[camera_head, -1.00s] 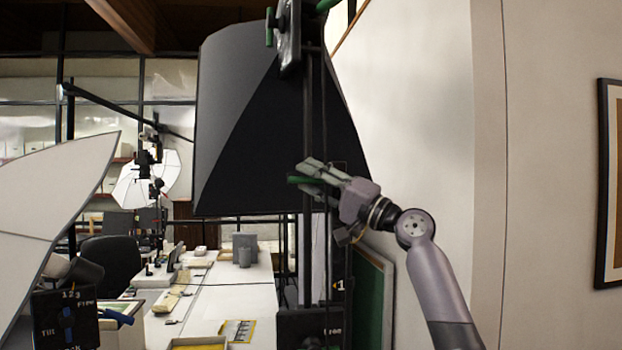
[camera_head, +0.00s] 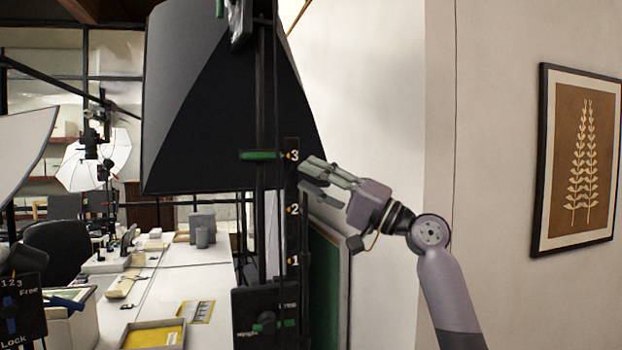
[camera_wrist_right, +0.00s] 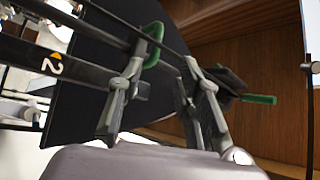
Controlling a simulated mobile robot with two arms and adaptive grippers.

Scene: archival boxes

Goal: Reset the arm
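My right gripper (camera_head: 325,178) is in the middle of the head view, its fingers pointing left towards a black vertical stand. Its fingers are apart and nothing shows between them; they also stand apart in the right wrist view (camera_wrist_right: 163,68). A green handle (camera_head: 258,155) sits on the stand at mark 3, left of the fingertips with a gap between. Below it the scale plate (camera_head: 293,235) carries marks 2 and 1. In the right wrist view, a green loop handle (camera_wrist_right: 153,45) shows beyond the fingers. My left gripper is not in view.
A large black softbox (camera_head: 225,100) hangs behind the stand. A lock box (camera_head: 265,318) with a green knob is low on the stand. A white work table (camera_head: 215,272) with trays extends behind. A green board (camera_head: 325,280) leans by the wall. A framed plant picture (camera_head: 580,165) hangs right.

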